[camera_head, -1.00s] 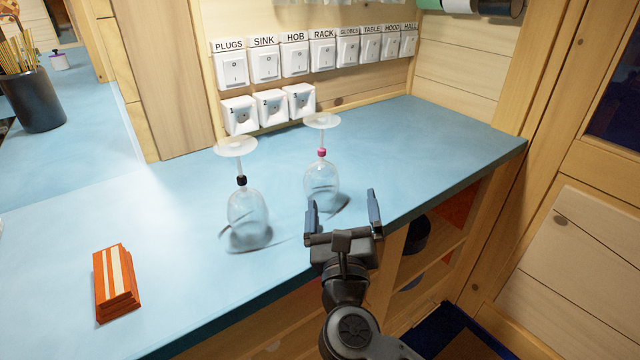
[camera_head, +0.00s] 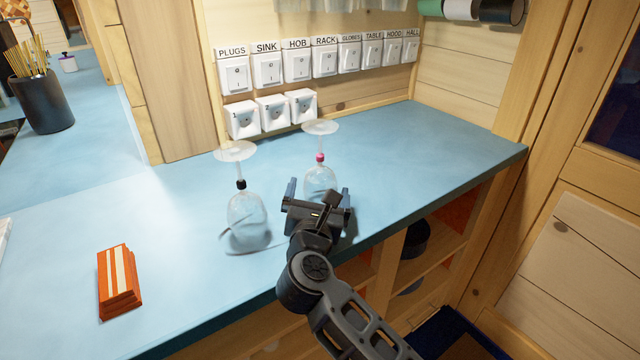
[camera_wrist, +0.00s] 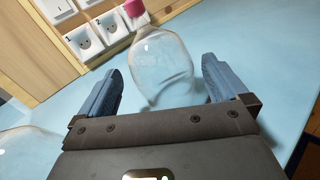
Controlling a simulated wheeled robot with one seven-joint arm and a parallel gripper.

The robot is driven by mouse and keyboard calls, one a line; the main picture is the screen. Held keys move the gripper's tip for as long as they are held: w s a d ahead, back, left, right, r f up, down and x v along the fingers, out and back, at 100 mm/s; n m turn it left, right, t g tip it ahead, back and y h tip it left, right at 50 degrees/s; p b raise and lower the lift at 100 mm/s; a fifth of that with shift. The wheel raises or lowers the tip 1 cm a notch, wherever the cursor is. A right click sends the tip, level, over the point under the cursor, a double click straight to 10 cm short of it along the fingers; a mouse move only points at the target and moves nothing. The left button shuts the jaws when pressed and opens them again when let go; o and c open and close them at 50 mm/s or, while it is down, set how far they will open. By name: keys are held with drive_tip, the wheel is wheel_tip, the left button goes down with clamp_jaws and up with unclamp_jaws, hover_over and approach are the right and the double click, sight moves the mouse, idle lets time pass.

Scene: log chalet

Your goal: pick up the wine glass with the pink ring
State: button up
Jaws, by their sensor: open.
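The wine glass with the pink ring (camera_head: 320,178) stands upside down on the blue counter, its foot on top and the pink ring on its stem. It also shows in the wrist view (camera_wrist: 161,68), with its bowl between and just beyond my two fingers. My gripper (camera_head: 318,190) is open, with one finger on each side of the bowl; I cannot tell whether either touches it. In the wrist view my gripper (camera_wrist: 160,90) holds nothing. The lower part of the bowl is partly hidden by my gripper in the head view.
A second upside-down wine glass with a black ring (camera_head: 246,212) stands close on the left. An orange striped stack (camera_head: 119,283) lies at the front left. Switches and sockets (camera_head: 272,113) line the back wall. The blue counter (camera_head: 430,145) is clear on the right.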

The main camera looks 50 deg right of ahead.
sight(321, 183)
drive_tip(key=shift+p+x, duration=0.3)
drive_tip(key=shift+x, duration=1.6)
drive_tip(key=shift+s+d, duration=0.1)
drive_tip(key=shift+s, duration=0.05)
drive_tip(key=shift+c, duration=0.4)
drive_tip(key=c, duration=0.6)
